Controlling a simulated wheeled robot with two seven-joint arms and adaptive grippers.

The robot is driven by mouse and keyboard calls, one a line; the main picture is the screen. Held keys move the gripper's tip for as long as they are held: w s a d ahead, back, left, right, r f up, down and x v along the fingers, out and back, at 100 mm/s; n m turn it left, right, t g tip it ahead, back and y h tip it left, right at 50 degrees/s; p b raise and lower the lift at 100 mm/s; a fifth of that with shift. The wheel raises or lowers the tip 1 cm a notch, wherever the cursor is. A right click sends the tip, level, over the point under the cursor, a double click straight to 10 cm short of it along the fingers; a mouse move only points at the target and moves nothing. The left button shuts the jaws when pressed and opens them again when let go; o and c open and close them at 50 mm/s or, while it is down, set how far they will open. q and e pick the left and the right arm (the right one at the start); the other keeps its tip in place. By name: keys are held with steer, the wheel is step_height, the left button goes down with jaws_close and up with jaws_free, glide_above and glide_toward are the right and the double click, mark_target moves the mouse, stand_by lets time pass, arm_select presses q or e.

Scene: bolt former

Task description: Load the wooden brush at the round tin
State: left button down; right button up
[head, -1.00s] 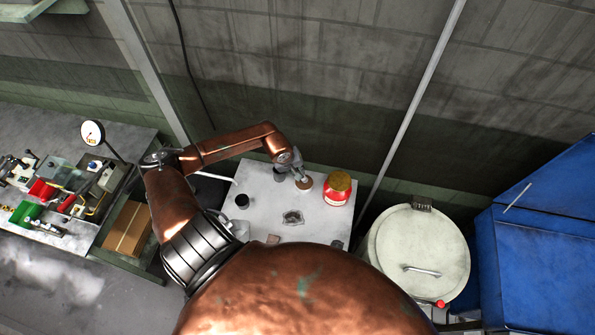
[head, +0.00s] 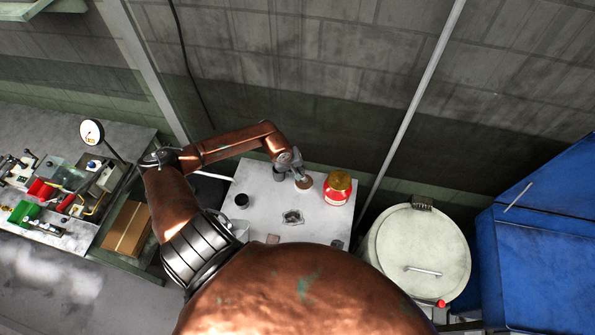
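My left arm comes in over the white table, and its small grey gripper (head: 298,174) points down at the table's back part. A round brown piece (head: 303,184), which looks like the wooden brush, shows right at the fingertips. At this size I cannot tell whether the fingers are closed on it or only touch or overlap it. A round tin (head: 338,187), red with a gold lid and a pale label, stands upright just to the right, with a small gap from the brown piece. My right gripper is not in view.
The white table (head: 262,220) also bears a dark cup (head: 242,201), a small grey dish (head: 293,217) and a dark cylinder (head: 280,172) beside my gripper. A pale drum (head: 420,250) and a blue container (head: 540,240) stand to the right. A cluttered workbench is at left.

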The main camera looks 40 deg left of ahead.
arm_select(q)
steer(key=shift+s+f+b, duration=0.1)
steer(key=shift+b, duration=0.25)
stand_by(1.3)
steer(key=shift+r+p, duration=1.25)
steer(key=shift+r, duration=2.3)
